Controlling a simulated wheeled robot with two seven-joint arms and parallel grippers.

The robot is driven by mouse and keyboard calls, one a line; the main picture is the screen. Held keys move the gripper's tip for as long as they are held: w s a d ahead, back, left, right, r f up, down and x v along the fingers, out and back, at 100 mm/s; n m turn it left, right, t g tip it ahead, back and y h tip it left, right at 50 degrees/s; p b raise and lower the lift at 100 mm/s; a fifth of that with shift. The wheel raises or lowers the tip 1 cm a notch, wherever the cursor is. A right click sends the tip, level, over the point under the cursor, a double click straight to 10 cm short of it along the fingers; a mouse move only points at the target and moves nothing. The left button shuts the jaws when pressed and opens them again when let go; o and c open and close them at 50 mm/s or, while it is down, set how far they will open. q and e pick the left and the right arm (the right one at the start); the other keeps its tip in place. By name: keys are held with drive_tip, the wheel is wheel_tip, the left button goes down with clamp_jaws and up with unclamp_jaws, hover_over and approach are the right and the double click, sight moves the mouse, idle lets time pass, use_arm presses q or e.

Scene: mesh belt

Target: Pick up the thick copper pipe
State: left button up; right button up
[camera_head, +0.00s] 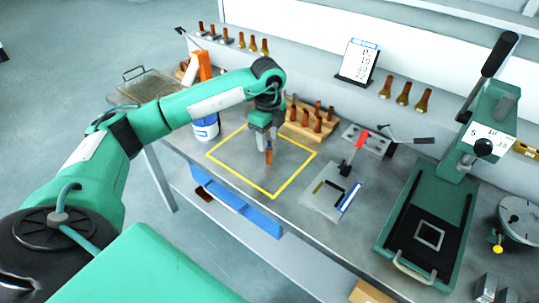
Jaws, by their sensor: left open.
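My left gripper (264,138) is open and points down over the yellow-outlined area of the bench. A slim upright copper-coloured piece (269,156) shows right at its fingertips; I cannot tell whether they touch it. A wooden rack (300,130) just right of the gripper holds several upright copper pipes (318,123). They are too small to tell clearly which is the thick one. My right gripper is out of view.
The yellow square outline (294,178) encloses mostly bare bench. A white and blue tub (205,131) stands left of it. A plate with a toggle clamp (331,194) and a green lever press (427,225) stand to the right. Brass-coloured pieces (403,93) line the back ledge.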

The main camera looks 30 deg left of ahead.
sight(269, 150)
use_arm(q)
drive_tip(key=shift+f+p, duration=0.45)
drive_tip(key=shift+f, duration=0.25)
wheel_tip(269, 150, down, 3)
drive_tip(key=shift+w+r+p, duration=0.1)
drive_tip(key=shift+r+p, duration=0.05)
drive_tip(key=shift+p, duration=0.3)
drive_tip(key=shift+f, duration=0.6)
drive_tip(key=shift+d, duration=0.1)
drive_tip(key=c, duration=1)
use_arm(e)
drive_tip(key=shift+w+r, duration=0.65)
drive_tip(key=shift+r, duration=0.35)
use_arm(q)
drive_tip(key=shift+r, duration=0.1)
